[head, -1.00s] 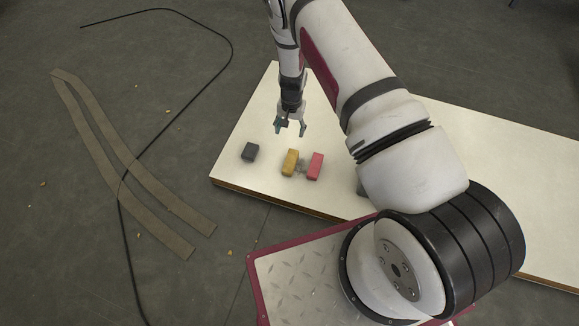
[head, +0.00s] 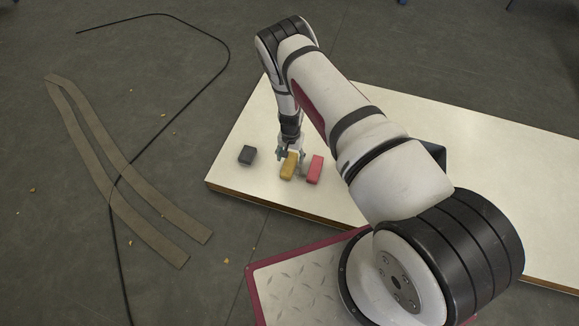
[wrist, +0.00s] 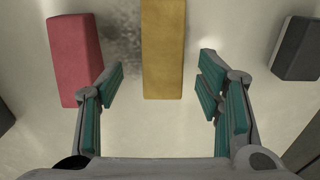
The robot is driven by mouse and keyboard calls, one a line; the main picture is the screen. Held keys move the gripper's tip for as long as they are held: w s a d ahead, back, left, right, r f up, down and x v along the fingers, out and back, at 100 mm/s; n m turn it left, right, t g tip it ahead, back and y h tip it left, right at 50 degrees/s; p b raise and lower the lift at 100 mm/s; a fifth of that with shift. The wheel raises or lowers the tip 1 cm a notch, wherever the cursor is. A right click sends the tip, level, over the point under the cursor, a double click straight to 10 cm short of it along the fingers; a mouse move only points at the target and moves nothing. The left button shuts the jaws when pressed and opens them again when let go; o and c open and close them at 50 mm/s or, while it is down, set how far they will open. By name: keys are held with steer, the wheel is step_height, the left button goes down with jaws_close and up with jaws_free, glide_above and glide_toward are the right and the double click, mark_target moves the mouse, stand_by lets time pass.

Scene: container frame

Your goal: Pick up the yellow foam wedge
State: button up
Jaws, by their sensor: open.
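The yellow foam wedge (head: 289,167) stands on the white tabletop between a dark grey block and a red block. In the wrist view the yellow wedge (wrist: 163,50) lies straight ahead, between the lines of the two fingers and just beyond their tips. My gripper (head: 291,155) is low over the table at the far side of the wedge. In the wrist view my gripper (wrist: 160,88) is open and empty, its teal pads wide apart. The left finger is close beside the red block; I cannot tell if they touch.
The red block (head: 315,169) stands close to the right of the wedge, and the dark grey block (head: 247,155) stands farther off to the left. The white table (head: 500,170) has its near edge just in front of the blocks. A dark smudge marks the tabletop between red and yellow.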

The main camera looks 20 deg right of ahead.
mark_target(289, 162)
steer(key=f+b, duration=0.2)
steer(key=f, duration=0.1)
steer(key=f+b, duration=0.1)
steer(key=f, duration=0.1)
steer(key=shift+s+a, duration=0.15)
steer(key=shift+a, duration=0.15)
steer(key=shift+r, duration=0.1)
steer(key=c, duration=1)
